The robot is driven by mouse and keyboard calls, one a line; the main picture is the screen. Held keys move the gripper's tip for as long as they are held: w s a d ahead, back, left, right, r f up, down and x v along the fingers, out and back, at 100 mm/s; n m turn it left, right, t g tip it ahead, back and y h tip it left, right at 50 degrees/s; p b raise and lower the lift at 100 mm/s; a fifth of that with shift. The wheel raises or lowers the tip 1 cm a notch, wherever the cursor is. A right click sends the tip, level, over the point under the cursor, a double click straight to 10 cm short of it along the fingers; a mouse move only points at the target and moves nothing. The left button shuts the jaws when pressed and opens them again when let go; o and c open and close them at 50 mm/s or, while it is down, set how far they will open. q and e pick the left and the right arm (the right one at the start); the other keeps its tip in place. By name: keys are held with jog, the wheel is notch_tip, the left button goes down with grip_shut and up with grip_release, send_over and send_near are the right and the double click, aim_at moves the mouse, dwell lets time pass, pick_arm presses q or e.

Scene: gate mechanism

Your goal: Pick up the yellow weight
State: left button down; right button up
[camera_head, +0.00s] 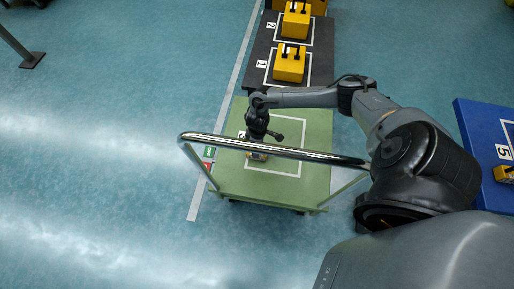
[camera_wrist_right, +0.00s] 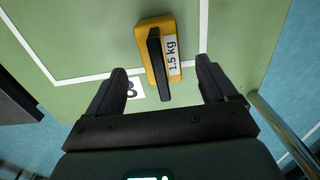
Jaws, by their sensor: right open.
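A yellow weight (camera_wrist_right: 182,32) with a black handle (camera_wrist_right: 157,60) and a white "1.5 kg" label sits on the green cart (camera_wrist_right: 60,28). My right gripper (camera_wrist_right: 160,66) is open, with one finger on each side of the handle's near end and gaps on both sides. In the head view, only a small part of this weight (camera_head: 257,156) shows, behind the cart's rail and below my right gripper (camera_head: 262,136). My left gripper is not in view.
The cart's metal rail (camera_head: 290,153) crosses close to my right gripper. Yellow weights (camera_head: 289,65) (camera_head: 296,20) stand on dark platforms marked 1 and 2. A blue platform (camera_head: 480,135) marked 5 holds another yellow weight (camera_head: 504,174). Floor at left is mostly clear.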

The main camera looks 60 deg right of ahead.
notch_tip(320, 180, down, 4)
jog(key=shift+w+r+b, duration=0.1)
jog(key=shift+r+b, duration=0.1)
jog(key=shift+b, duration=0.95)
jog(key=shift+c, duration=0.4)
jog(key=c, duration=1.4)
jog(key=shift+r, duration=0.15)
grip_shut()
